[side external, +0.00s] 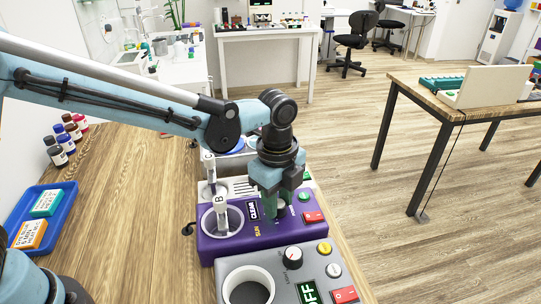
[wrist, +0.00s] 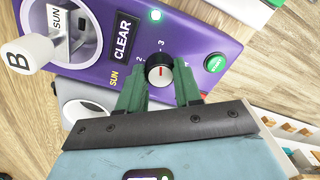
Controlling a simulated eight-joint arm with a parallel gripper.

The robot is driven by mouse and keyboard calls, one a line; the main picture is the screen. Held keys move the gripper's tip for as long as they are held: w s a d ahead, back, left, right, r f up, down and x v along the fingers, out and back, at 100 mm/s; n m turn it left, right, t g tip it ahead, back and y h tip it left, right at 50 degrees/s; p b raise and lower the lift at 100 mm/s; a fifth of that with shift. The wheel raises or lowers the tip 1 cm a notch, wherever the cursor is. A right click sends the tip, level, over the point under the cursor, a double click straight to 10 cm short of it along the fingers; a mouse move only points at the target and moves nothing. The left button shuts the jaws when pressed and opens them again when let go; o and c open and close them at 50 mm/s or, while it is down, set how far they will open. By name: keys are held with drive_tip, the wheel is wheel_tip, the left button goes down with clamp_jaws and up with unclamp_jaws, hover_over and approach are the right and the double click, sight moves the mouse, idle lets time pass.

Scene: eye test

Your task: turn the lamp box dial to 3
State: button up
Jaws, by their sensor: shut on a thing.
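The purple box (side external: 243,240) stands on the wooden bench in the side external view. It has a CLEAR display (wrist: 122,41), a lit green lamp (wrist: 155,15) and a black dial (wrist: 159,71) with a silver face and a red mark. The numbers 2 and 3 show beside the dial, with 3 just above it in the wrist view. The red mark runs roughly toward 3; its exact setting is hard to tell. My gripper (wrist: 160,79) points down, its green fingers shut on the dial from both sides. In the side external view my gripper (side external: 269,212) hides the dial.
A grey box (side external: 308,268) with its own dial (side external: 293,253), an OFF display and a white-rimmed cup (side external: 248,288) stands in front. A white lever marked B (side external: 219,200) rises left of my gripper. A blue tray (side external: 48,210) and several bottles (side external: 62,140) are at left.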

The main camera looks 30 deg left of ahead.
drive_tip(key=o, duration=1)
drive_tip(key=shift+o, duration=0.2)
wheel_tip(320, 180, up, 12)
drive_tip(key=shift+s, duration=0.2)
drive_tip(key=shift+a, duration=0.1)
drive_tip(key=s+a+f+n+t, duration=0.2)
drive_tip(key=s+a+n, duration=0.3)
drive_tip(key=a+n, duration=0.5)
drive_tip(key=s+a+f+n+t, duration=0.3)
drive_tip(key=s+a+n+t, duration=0.1)
drive_tip(key=a+n, duration=0.6)
drive_tip(key=shift+s+n+t, duration=0.3)
drive_tip(key=shift+s+t, duration=0.1)
drive_tip(key=shift+s, duration=0.15)
